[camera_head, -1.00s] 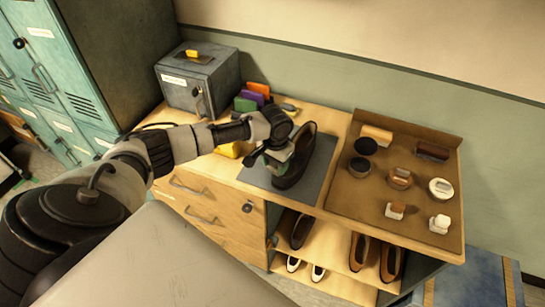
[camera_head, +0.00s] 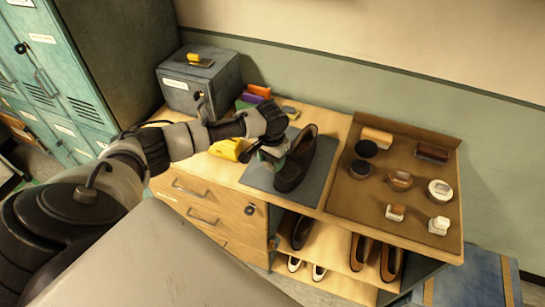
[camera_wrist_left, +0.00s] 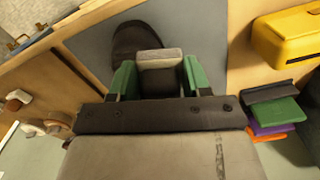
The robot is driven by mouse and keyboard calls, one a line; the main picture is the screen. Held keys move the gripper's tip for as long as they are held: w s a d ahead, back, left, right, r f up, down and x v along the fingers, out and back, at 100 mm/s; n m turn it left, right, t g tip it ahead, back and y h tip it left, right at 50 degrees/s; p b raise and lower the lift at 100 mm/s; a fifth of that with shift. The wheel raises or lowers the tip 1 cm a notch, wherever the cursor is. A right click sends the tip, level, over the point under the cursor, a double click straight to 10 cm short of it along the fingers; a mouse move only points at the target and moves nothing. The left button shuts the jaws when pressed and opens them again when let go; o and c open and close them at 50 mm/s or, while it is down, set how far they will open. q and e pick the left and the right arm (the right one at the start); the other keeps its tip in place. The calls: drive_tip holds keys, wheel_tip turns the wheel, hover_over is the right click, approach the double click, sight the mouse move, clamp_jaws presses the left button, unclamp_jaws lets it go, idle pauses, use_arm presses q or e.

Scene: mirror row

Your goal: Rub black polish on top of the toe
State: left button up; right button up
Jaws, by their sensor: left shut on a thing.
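A dark shoe (camera_head: 296,165) rests on a grey mat (camera_head: 258,178) on the wooden bench, its toe toward the front. My left gripper (camera_head: 273,156) is beside the shoe's left side, near the toe, in the head view. In the left wrist view the gripper's green fingers (camera_wrist_left: 158,80) are shut on a small block (camera_wrist_left: 160,56) with a pale grey edge and a dark middle. The shoe's rounded toe (camera_wrist_left: 133,36) shows just beyond the block. I cannot tell whether the block touches the leather. My right gripper is not in view.
A brown tray (camera_head: 345,195) to the right holds brushes, a black tin (camera_head: 361,168), a brown tin (camera_head: 399,180), a white tin (camera_head: 440,190) and small applicators (camera_head: 438,225). A yellow object (camera_head: 230,149) and a grey lockbox (camera_head: 198,82) stand left. Other shoes sit on shelves below.

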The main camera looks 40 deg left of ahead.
use_arm(q)
drive_tip(key=r+p, duration=0.2)
drive_tip(key=r, duration=0.1)
drive_tip(key=shift+d, duration=0.3)
drive_tip(key=shift+r+p, duration=0.25)
drive_tip(key=shift+p, duration=0.2)
drive_tip(key=shift+a+r+p, duration=0.25)
drive_tip(key=shift+r+p, duration=0.1)
drive_tip(key=shift+r, duration=0.5)
drive_tip(key=shift+s+d+r, duration=0.1)
drive_tip(key=shift+d+r, duration=0.1)
drive_tip(key=shift+r, duration=0.1)
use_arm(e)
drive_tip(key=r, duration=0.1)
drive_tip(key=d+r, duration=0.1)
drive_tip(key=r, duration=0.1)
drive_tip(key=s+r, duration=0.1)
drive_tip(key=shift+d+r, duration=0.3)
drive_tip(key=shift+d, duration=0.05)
use_arm(q)
drive_tip(key=shift+a+f, duration=0.1)
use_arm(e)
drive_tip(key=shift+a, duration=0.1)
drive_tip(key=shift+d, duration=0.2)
